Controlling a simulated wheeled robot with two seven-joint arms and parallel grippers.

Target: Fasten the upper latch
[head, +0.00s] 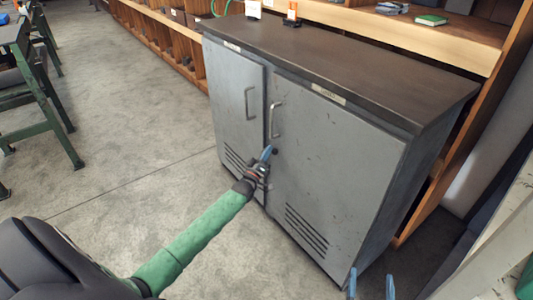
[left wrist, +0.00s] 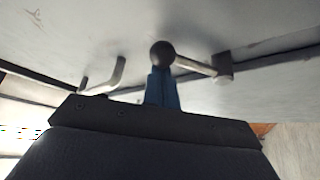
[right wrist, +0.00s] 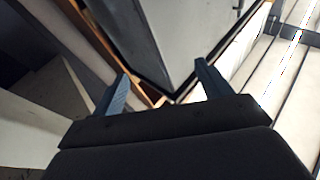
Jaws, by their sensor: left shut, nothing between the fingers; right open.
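A grey metal cabinet (head: 335,165) with two doors stands in the head view. A latch lever with a black ball knob (head: 274,151) sits near the seam between the doors, below the door handles. In the left wrist view the ball knob (left wrist: 162,54) is on a metal rod (left wrist: 195,67) running right to a dark pivot (left wrist: 222,69). My left gripper (head: 267,153) is shut and empty, its blue fingertips (left wrist: 162,75) right at the knob; whether they touch it is unclear. My right gripper (head: 371,282) is open and empty, low in front of the cabinet's right side.
The left door has a bar handle (head: 249,103), the right door another (head: 275,119). Wooden shelving (head: 440,42) runs behind the cabinet. A green metal frame (head: 55,120) stands at the left. The concrete floor (head: 130,130) between is clear.

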